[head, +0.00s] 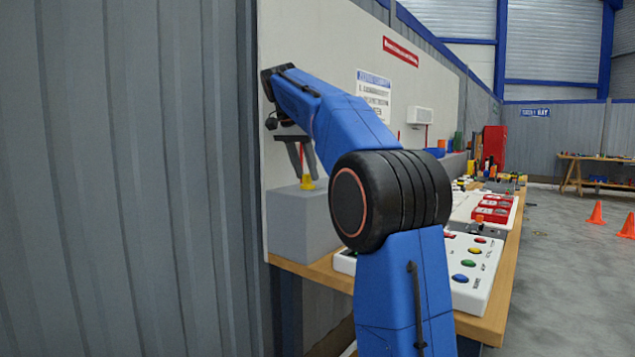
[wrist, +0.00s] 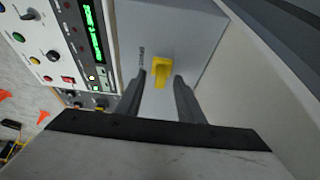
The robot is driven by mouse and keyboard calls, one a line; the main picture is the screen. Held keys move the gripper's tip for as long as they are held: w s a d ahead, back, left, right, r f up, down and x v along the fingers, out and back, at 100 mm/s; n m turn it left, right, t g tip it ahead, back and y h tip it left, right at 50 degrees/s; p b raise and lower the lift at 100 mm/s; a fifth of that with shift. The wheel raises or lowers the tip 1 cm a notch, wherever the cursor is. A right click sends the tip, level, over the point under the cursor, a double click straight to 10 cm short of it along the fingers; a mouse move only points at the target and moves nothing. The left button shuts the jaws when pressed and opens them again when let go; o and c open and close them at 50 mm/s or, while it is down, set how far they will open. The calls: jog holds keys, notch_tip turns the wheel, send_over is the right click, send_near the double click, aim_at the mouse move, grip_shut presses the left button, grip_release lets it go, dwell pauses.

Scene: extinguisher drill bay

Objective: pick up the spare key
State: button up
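The spare key appears to be the yellow piece (head: 307,183) standing on the top of a grey box (head: 298,225) at the near left end of the bench. In the wrist view the yellow key (wrist: 159,73) shows between the two dark fingers of my gripper (wrist: 159,76), with a gap on each side. My gripper (head: 305,174) points down over the box in the head view, its fingertips close above or beside the key. It is open and holds nothing. Whether a finger touches the key I cannot tell.
A white panel (head: 467,292) with coloured buttons lies right of the box. Red items (head: 492,212) lie farther along the bench. A pale wall board (head: 310,40) stands close behind my gripper. Orange cones (head: 596,212) stand on the open floor at right.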

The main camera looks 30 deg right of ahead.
grip_shut()
dwell(0.4)
